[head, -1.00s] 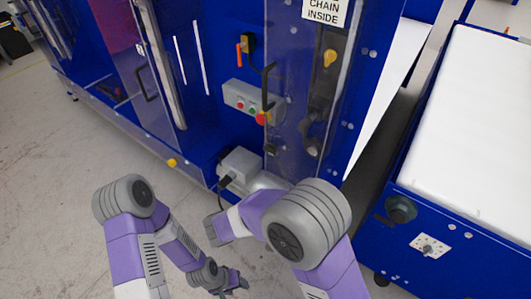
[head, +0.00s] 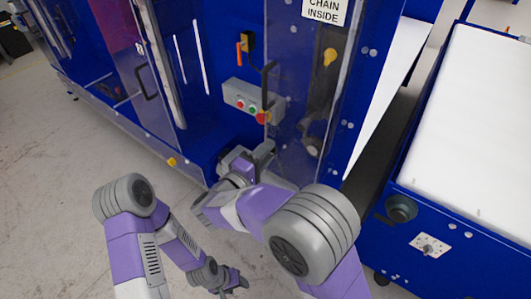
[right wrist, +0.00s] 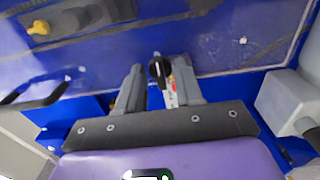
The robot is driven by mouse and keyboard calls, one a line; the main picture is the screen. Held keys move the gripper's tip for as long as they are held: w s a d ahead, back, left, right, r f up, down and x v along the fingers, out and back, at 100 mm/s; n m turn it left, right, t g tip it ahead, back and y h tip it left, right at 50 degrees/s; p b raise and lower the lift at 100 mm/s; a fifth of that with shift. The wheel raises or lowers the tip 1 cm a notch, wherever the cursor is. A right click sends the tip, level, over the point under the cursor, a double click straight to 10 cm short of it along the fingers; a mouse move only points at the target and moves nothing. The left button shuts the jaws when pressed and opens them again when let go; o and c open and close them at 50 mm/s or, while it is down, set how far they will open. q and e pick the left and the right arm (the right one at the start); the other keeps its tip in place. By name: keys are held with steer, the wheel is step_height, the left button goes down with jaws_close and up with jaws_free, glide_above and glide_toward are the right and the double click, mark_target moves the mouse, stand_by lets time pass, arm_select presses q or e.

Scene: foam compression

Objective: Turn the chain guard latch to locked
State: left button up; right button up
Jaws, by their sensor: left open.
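The chain guard latch is a small black knob (right wrist: 158,70) in the right wrist view, with a red and white label beneath it. It sits by the lower edge of the clear guard panel (head: 290,105). My right gripper (right wrist: 160,68) is open, its two fingers apart on either side of the knob; I cannot tell whether either touches it. In the head view the right gripper (head: 258,155) is at the panel's lower left corner and hides the latch. My left gripper (head: 238,282) is open and empty, low over the floor.
A black handle (head: 266,82) stands out from the guard panel. A button box (head: 245,98) and an orange-handled switch (head: 240,53) are left of it. A yellow knob (head: 330,57) shows behind the panel. A white-topped conveyor (head: 475,110) stands right.

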jaws_close()
stand_by(0.3)
steer(key=shift+n+p, duration=7.25)
steer(key=shift+n, duration=1.75)
